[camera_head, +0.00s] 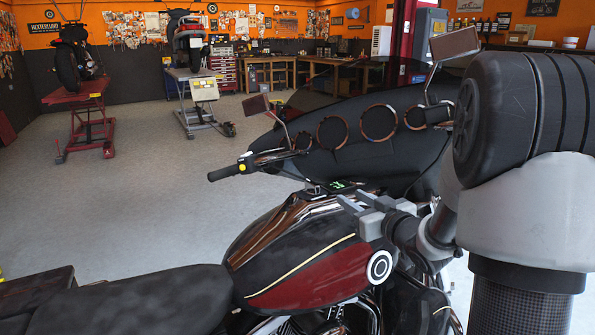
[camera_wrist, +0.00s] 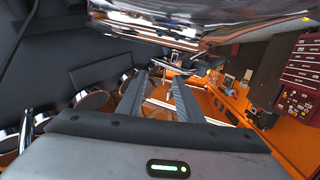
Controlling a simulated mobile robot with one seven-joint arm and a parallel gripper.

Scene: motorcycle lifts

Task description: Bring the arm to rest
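My gripper (camera_head: 358,208) is at the front end of a motorcycle's tank (camera_head: 310,265), just behind the handlebar area. In the head view its grey fingers point left and overlap the chrome tank trim in the picture; I cannot tell whether they touch it. In the wrist view my gripper (camera_wrist: 157,92) shows two grey fingers apart with nothing held between them. My arm comes in from the right side of the head view.
The near motorcycle has a black seat (camera_head: 150,300), a left handlebar grip (camera_head: 224,172), a mirror (camera_head: 255,105) and a dark fairing (camera_head: 380,145) with round gauges close to my arm. Open grey floor (camera_head: 140,190) lies left. A red lift (camera_head: 80,110) stands further back.

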